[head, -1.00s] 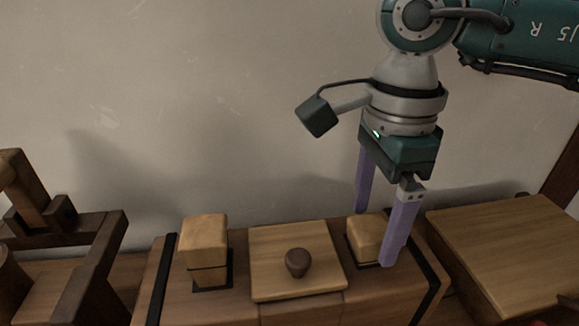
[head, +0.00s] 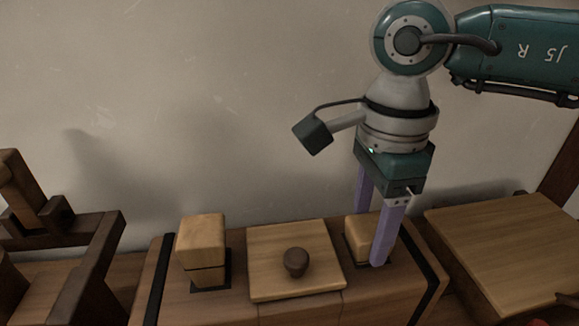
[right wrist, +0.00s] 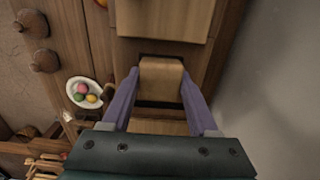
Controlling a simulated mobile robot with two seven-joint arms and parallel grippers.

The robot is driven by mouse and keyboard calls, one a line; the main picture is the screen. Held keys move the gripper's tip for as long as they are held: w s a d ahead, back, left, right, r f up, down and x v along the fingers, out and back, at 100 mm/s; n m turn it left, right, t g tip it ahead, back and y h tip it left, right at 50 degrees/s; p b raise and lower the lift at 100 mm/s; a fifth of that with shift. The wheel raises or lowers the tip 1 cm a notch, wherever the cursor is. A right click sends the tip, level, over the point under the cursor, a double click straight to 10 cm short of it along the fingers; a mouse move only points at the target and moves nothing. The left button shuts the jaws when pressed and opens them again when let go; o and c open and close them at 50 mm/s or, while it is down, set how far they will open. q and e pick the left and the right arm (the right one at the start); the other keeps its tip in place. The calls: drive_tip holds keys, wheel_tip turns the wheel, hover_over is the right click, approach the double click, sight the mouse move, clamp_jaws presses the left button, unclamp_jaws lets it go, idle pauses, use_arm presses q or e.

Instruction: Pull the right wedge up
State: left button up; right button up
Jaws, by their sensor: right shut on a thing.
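The right wedge (head: 359,240) is a pale wooden block standing low in a dark slot on the right side of the wooden chest. My right gripper (head: 372,238) points down from above with its purple fingers on either side of it. In the right wrist view the wedge (right wrist: 161,80) sits between the two fingertips (right wrist: 160,85), and the gripper is shut on it. The left wedge (head: 203,240) stands taller in its own slot, with a dark line across it. My left gripper is not in view.
A square wooden lid (head: 280,285) with a dark round knob (head: 296,262) lies between the wedges. A wooden board (head: 510,250) is at the right, and a dark wooden frame (head: 95,265) at the left. The right wrist view shows a white bowl of coloured balls (right wrist: 84,93).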

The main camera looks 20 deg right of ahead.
sight(370, 226)
clamp_jaws()
wheel_tip(370, 226, up, 4)
drive_tip(key=shift+f+p, duration=0.2)
drive_tip(key=shift+p, duration=0.85)
drive_tip(key=shift+w+a, duration=0.1)
drive_tip(key=o, duration=0.6)
unclamp_jaws()
drive_tip(key=o, duration=0.4)
drive_tip(key=shift+f, duration=0.1)
